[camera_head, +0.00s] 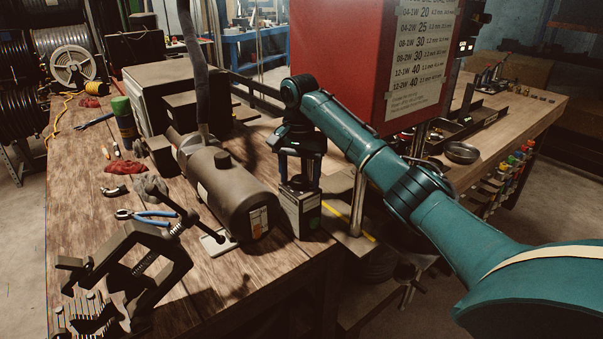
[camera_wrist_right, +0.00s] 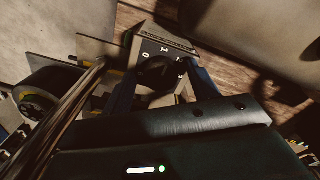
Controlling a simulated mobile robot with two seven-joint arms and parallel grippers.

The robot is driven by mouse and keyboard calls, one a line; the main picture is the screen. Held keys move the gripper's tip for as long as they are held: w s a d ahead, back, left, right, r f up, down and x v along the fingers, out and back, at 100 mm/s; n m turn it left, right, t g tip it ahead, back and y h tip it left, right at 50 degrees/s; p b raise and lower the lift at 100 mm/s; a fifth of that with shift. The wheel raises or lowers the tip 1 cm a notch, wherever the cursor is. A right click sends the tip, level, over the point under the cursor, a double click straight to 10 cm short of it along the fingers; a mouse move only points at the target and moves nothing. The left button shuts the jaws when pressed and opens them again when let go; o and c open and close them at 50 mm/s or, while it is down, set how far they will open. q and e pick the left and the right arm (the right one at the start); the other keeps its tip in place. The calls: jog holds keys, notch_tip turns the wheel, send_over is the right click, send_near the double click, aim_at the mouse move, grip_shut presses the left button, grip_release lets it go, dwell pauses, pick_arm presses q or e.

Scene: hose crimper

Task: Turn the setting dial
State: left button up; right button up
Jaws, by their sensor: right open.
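The setting dial (camera_wrist_right: 153,68) is a dark round knob on the face of a small grey box (camera_wrist_right: 140,47) with white numerals, seen in the right wrist view. In the head view the box (camera_head: 301,212) stands at the table's right edge, and the dial is hidden by my gripper. My right gripper (camera_head: 299,178) points down just above the box. In the right wrist view its two fingers (camera_wrist_right: 162,76) are apart, one on either side of the dial; I cannot tell whether they touch it. My left gripper is not in view.
A dark motor cylinder (camera_head: 228,190) lies just left of the box. The red crimper cabinet (camera_head: 340,60) with a settings chart stands behind my right arm. A vertical metal post (camera_head: 358,200) is close on the right. Blue pliers (camera_head: 146,214) and a black clamp (camera_head: 130,262) occupy the left table.

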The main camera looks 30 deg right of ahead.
jog(key=c, duration=1)
jog(key=n, duration=0.4)
jog(key=shift+r, duration=0.1)
jog(key=shift+d+n, duration=0.1)
jog(key=shift+n, duration=2.4)
jog(key=o, duration=1)
